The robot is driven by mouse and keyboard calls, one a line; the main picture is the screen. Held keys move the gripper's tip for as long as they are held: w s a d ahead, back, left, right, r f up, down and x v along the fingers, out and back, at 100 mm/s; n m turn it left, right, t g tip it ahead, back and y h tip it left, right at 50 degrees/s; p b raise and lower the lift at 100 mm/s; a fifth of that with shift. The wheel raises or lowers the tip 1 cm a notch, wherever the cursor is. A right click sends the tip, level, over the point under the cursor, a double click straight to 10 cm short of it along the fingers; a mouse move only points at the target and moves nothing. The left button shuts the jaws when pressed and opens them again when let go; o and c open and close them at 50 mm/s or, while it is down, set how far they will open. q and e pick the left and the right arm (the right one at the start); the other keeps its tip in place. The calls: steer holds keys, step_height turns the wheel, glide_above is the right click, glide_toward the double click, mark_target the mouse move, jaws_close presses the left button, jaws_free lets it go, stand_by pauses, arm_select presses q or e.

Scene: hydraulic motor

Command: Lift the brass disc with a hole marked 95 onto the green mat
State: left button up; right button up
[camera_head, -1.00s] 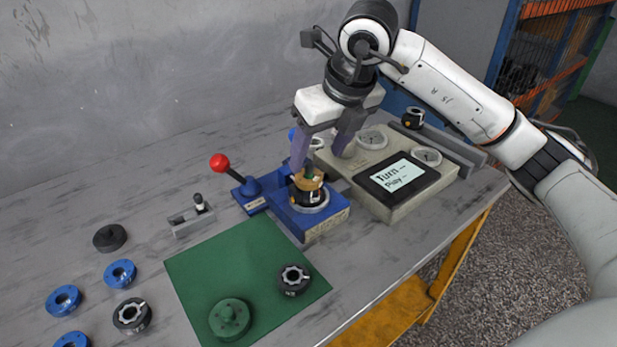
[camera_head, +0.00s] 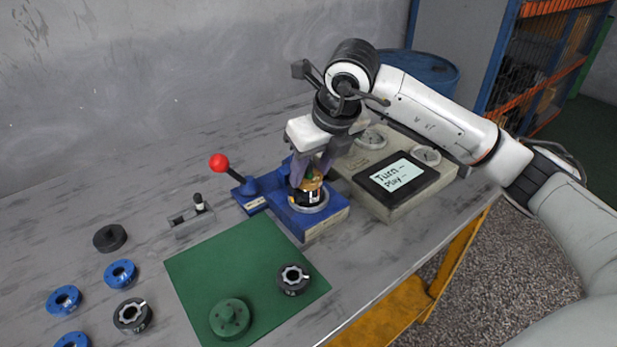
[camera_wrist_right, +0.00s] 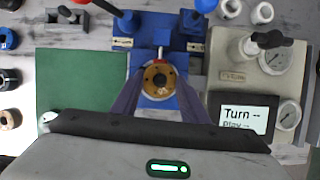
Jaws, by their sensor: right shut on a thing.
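The brass disc (camera_wrist_right: 158,80), with a dark hole in its middle, sits on top of a dark cylindrical part on the blue fixture (camera_head: 328,222). It also shows in the head view (camera_head: 309,182), partly covered by the fingers. My right gripper (camera_head: 312,176) is down over the fixture, its fingers shut on the disc from both sides. The mark on the disc is too small to read. The green mat (camera_head: 215,270) lies in front of the fixture, to the left. My left gripper is not in view.
On the mat are a green disc (camera_head: 230,318) and a black ring (camera_head: 294,279). A red-knobbed lever (camera_head: 219,162) stands left of the fixture. A beige console (camera_head: 400,205) with gauges and a screen stands to the right. Blue rings (camera_head: 120,273) lie left. The mat's middle is clear.

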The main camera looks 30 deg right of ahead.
step_height(320, 180, up, 10)
stand_by(0.6)
steer(key=shift+r+p, duration=0.2)
steer(key=shift+p, duration=0.1)
steer(key=shift+r+p, duration=0.55)
steer(key=shift+r, duration=0.1)
